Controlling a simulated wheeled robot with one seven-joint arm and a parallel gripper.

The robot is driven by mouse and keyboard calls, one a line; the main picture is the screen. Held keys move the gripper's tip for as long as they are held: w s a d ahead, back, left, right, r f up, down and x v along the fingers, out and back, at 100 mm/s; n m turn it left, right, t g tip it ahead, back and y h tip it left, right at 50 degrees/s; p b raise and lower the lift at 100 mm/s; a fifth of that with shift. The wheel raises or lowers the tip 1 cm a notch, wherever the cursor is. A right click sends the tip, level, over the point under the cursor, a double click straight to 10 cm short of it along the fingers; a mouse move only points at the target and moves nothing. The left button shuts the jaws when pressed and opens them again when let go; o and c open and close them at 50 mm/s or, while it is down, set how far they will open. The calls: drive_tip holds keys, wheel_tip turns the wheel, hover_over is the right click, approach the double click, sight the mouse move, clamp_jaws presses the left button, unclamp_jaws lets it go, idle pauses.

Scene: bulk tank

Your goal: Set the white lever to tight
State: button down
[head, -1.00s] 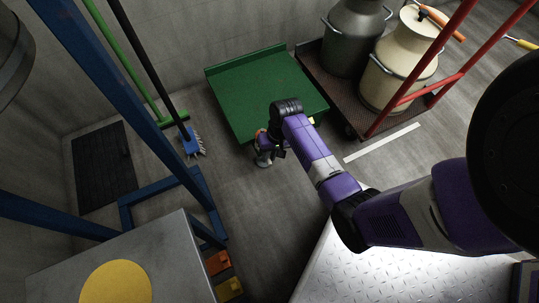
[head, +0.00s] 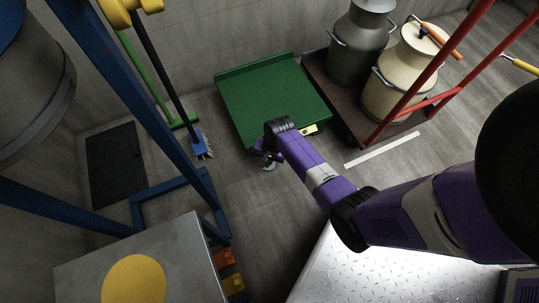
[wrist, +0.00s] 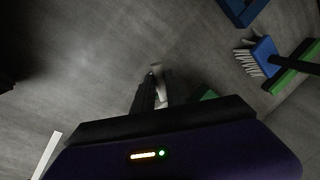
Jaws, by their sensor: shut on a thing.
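The white lever (wrist: 157,72) shows in the wrist view as a small pale piece at the fingertips. It is mostly hidden behind the dark fingers and my wrist housing. My gripper (wrist: 150,92) is shut on it. In the head view my gripper (head: 267,161) is low, just in front of the near left corner of the green platform (head: 272,95). A pale, blurred bit shows under it there. The tight mark cannot be read in either view.
A blue brush (head: 197,141) stands left of the platform. Milk cans (head: 395,85) stand on a red-framed cart (head: 345,103) to the right.

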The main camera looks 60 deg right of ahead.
drive_tip(key=shift+w+d+m+h+p, duration=0.1)
drive_tip(key=shift+w+m+h+p, duration=0.2)
drive_tip(key=shift+w+m, duration=1.05)
drive_tip(key=shift+w+m+h+p, duration=0.3)
drive_tip(key=shift+w+m, duration=0.3)
drive_tip(key=shift+m, duration=1.5)
drive_tip(key=shift+w+d+m+h+p, duration=0.1)
drive_tip(key=shift+w+m+h+p, duration=0.2)
drive_tip(key=shift+w+m, duration=1.05)
drive_tip(key=shift+s+m, duration=0.35)
drive_tip(key=shift+m, duration=0.15)
drive_tip(key=c, duration=1.4)
unclamp_jaws()
drive_tip(key=shift+o, duration=0.2)
drive_tip(key=p+v, duration=0.4)
drive_tip(key=v, duration=0.3)
drive_tip(key=shift+r+p, duration=0.35)
drive_tip(key=shift+p, duration=0.05)
